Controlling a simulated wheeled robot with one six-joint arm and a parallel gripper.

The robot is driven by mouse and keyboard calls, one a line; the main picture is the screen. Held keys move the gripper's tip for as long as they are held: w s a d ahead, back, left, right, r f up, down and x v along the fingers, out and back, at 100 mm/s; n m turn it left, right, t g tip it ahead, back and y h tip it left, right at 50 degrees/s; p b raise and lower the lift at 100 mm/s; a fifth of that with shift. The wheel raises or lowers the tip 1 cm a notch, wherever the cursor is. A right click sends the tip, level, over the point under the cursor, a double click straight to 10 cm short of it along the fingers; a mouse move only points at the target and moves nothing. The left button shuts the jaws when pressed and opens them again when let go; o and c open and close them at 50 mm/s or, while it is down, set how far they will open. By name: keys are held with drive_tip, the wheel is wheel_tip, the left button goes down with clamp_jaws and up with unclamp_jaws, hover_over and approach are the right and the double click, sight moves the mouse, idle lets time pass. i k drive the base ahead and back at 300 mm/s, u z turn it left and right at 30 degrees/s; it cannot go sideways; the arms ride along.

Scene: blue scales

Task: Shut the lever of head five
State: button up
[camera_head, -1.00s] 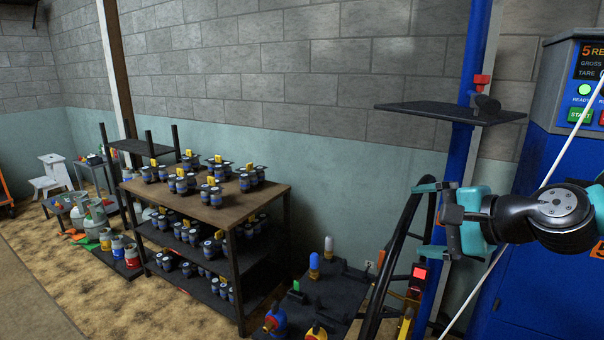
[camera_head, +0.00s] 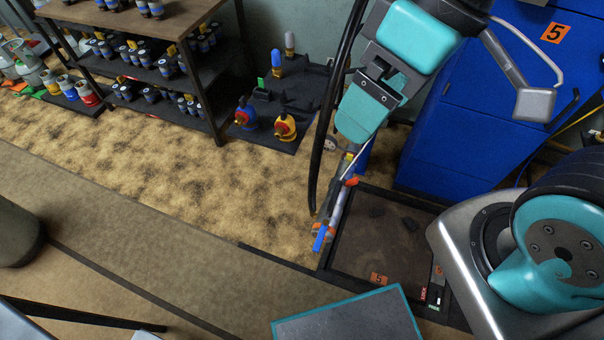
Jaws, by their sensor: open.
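A slim filling head (camera_head: 339,207) with grey, orange and blue parts hangs below my gripper, by the left edge of the dark scale plate. A blue piece, which looks like its lever (camera_head: 320,237), is at its lower end; I cannot tell whether it is open or shut. An orange 5 marks the blue cabinet (camera_head: 432,130) behind. My gripper (camera_head: 372,108), teal and dark grey, points down above the head. It is open, with nothing seen between its fingers. It hides part of the hose and the upper head.
A black hose (camera_head: 324,120) hangs just left of my gripper. The scale plate (camera_head: 400,235) is empty, with another 5 label at its front. Floor between is clear.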

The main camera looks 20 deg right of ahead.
sight(319, 240)
drive_tip(key=z, duration=0.95)
drive_tip(key=k, duration=0.6)
drive_tip(key=u, duration=0.95)
